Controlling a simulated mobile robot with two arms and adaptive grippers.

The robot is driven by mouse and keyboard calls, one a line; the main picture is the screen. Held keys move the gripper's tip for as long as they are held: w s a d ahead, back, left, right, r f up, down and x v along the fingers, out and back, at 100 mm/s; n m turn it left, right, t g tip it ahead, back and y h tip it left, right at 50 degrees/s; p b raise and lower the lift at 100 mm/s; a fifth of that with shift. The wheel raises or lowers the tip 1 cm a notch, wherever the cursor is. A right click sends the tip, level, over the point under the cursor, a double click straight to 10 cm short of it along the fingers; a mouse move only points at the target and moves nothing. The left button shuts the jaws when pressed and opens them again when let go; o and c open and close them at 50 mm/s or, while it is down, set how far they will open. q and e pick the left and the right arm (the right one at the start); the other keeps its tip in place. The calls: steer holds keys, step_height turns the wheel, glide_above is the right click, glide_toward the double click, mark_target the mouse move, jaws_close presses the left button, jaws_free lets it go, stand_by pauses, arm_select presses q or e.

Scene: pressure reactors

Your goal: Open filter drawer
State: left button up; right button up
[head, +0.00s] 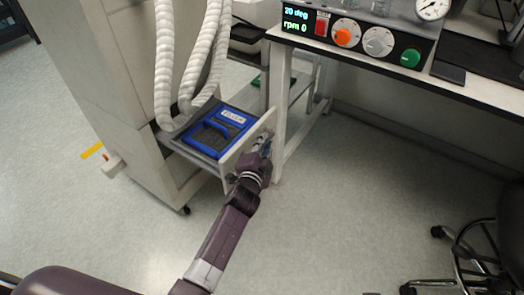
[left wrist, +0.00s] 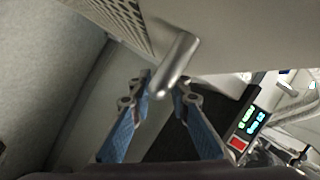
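The filter drawer (head: 185,150) stands pulled out from the side of the tall light-grey cabinet. Its pale front panel (head: 250,148) faces right. A blue-framed filter (head: 219,132) with a dark surface, a blue handle and a white label lies in it. My left gripper (head: 264,143) is at the outer side of this panel. In the left wrist view, the drawer's metal handle (left wrist: 176,66) reaches down between the blue-padded fingertips of my left gripper (left wrist: 163,88). The fingertips are close on both sides of the handle; contact is not clear. My right gripper is not in view.
A bench with a control panel (head: 350,38) stands right of the drawer, its white leg (head: 284,125) close to my gripper. Ribbed white hoses (head: 165,65) hang above the drawer's left side. A chair (head: 470,265) stands at lower right. The floor in front is clear.

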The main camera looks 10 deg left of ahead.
arm_select(q)
steer(key=v, duration=1.1)
steer(key=shift+s, duration=0.3)
